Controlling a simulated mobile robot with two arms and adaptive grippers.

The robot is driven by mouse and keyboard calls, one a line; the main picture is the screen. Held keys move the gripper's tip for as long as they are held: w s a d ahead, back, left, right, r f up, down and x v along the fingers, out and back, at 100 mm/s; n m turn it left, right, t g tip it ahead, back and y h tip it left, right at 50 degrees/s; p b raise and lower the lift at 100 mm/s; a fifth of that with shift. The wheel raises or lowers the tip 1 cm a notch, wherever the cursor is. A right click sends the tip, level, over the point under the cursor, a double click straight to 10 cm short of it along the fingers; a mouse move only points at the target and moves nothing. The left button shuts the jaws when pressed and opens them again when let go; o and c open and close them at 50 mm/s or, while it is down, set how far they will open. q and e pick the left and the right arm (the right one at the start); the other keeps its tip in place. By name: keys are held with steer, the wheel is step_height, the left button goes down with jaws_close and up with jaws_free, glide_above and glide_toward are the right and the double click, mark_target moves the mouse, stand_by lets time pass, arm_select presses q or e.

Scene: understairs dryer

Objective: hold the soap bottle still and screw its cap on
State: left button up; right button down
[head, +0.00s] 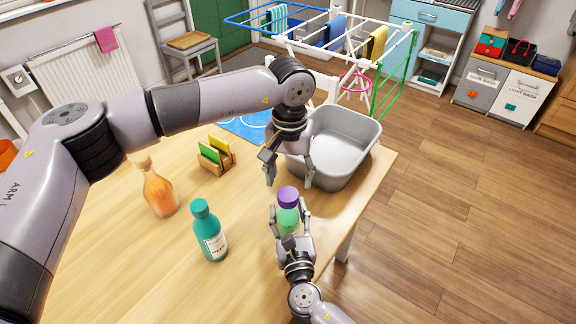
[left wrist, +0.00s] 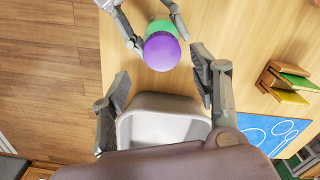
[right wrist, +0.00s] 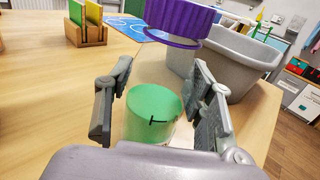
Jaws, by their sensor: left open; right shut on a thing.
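The soap bottle (head: 288,219) is green, stands on the wooden table near its right edge, and has a purple cap (head: 288,196) at its top. My right gripper (head: 289,212) is shut on the bottle's body, with one finger on each side. In the right wrist view the green body (right wrist: 153,112) shows a dark mark, and the purple cap (right wrist: 182,20) is above it. I cannot tell how far the cap is threaded. My left gripper (head: 290,178) is open and empty, above and beyond the cap. In the left wrist view the cap (left wrist: 161,51) lies just past its fingertips.
A grey basin (head: 345,150) stands close behind the bottle. A teal bottle (head: 209,232), an orange bottle (head: 159,190) and a wooden holder (head: 216,158) with green and yellow pieces stand to the left. The table's front left is clear.

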arm_select(q)
steer(key=n, duration=0.4)
steer(key=shift+r, duration=0.1)
steer(key=n, duration=0.3)
steer(key=shift+r+n, duration=0.1)
steer(key=shift+n, duration=0.2)
steer(key=n, duration=0.3)
steer(key=shift+n, duration=0.4)
steer(key=n, duration=0.3)
steer(key=shift+r+n, duration=0.15)
steer(key=shift+n, duration=0.15)
steer(key=n, duration=0.5)
steer(key=shift+r, duration=0.15)
steer(key=n, duration=0.4)
steer(key=shift+r, duration=0.1)
steer(key=n, duration=0.9)
steer(key=shift+r+n, duration=0.2)
steer(key=shift+n, duration=0.1)
steer(key=n, duration=0.3)
steer(key=shift+r, duration=0.1)
steer(key=n, duration=0.4)
steer(key=shift+a, duration=0.1)
steer(key=n, duration=0.4)
steer(key=shift+r, duration=0.15)
steer(key=n, duration=0.3)
steer(key=shift+r, duration=0.1)
steer(key=n, duration=0.6)
steer(key=shift+a+r+n, duration=0.1)
steer(key=shift+n, duration=0.2)
